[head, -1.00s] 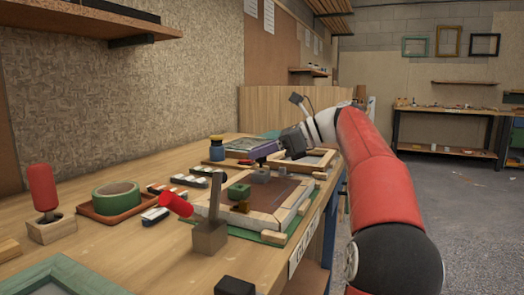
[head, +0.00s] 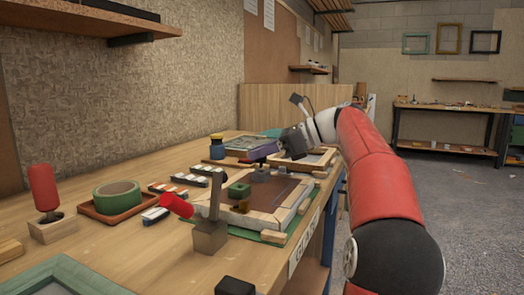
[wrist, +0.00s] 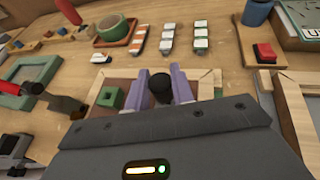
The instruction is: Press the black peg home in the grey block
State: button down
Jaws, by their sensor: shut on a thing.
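My gripper (wrist: 160,90) has purple fingers shut on a black peg (wrist: 160,86), whose round dark top shows between the fingertips in the wrist view. In the head view my gripper (head: 262,152) is over the grey block (head: 260,176), which lies on the brown panel inside a wooden frame. The peg's lower part is a small dark shape just above the block. I cannot tell how deep it sits in the block. The grey block is hidden behind the gripper in the wrist view.
A green block with a square hole (head: 239,190) sits close by on the panel. A red-handled clamp (head: 208,225) stands at the frame's near corner. A green tape roll (head: 117,195) on a tray and a red-handled tool (head: 44,190) are on the left of the bench.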

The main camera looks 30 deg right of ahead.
jog(key=shift+f, duration=0.3)
jog(key=shift+f, duration=0.3)
jog(key=shift+r+p, duration=0.1)
jog(key=shift+p, duration=0.55)
dwell(0.8)
jog(key=shift+f+p, duration=0.3)
jog(key=shift+f, duration=0.5)
dwell(2.7)
jog(key=c, duration=1.1)
grip_release()
jog(key=shift+c, duration=0.2)
jog(key=shift+r, duration=0.1)
jog(key=c, duration=0.3)
jog(key=shift+r, duration=0.1)
jog(key=shift+r, duration=3.45)
